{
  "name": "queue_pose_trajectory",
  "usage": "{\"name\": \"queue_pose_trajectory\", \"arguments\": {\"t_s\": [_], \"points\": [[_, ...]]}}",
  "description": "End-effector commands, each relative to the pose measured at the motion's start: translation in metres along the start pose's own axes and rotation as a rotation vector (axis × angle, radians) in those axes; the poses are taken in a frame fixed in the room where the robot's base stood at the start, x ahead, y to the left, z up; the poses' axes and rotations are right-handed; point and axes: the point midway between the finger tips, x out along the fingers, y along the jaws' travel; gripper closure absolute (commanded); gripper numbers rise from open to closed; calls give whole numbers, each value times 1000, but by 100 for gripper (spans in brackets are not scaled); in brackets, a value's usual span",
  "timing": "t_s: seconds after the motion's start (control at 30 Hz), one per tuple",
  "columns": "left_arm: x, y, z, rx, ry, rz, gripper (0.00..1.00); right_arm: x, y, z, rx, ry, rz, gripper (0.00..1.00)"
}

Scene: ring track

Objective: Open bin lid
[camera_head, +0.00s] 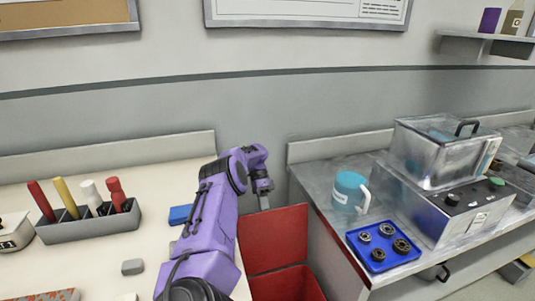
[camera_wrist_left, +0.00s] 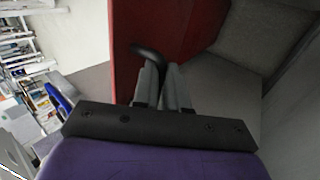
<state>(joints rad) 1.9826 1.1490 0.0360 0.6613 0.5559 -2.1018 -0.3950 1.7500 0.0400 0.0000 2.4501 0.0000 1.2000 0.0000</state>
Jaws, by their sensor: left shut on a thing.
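The red bin stands in the gap between the two tables. Its lid (camera_head: 273,240) is a red panel that looks raised at the back, with the red bin body (camera_head: 288,284) below and in front of it. My left gripper (camera_head: 263,200) is at the lid's upper edge. In the left wrist view my left gripper's fingers (camera_wrist_left: 165,82) are closed on a black, curved handle (camera_wrist_left: 148,54) beside the red lid (camera_wrist_left: 178,28). My purple left forearm hides part of the bin's left side. My right gripper is not in view.
A white table (camera_head: 110,245) with a grey marker holder (camera_head: 90,222) is on the left. A grey bench (camera_head: 345,225) on the right holds a teal mug (camera_head: 349,190), a blue tray (camera_head: 384,247) of dark rings and a clear-lidded machine (camera_head: 440,205). A grey wall is behind.

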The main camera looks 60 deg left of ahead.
Motion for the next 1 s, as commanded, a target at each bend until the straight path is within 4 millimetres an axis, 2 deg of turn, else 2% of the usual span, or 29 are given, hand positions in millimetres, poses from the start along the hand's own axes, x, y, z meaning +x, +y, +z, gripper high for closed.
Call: {"name": "queue_pose_trajectory", "arguments": {"t_s": [0.3, 0.33, 0.4, 1.0], "points": [[3, -1, 3, -4, -2, 6, 100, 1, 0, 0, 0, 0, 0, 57], [3, -1, 3, -4, -1, 6, 78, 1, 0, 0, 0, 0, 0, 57], [3, -1, 3, -4, 0, 5, 62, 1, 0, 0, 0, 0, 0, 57], [-4, 2, 2, -1, 3, 1, 62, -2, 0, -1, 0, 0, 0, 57]]}}
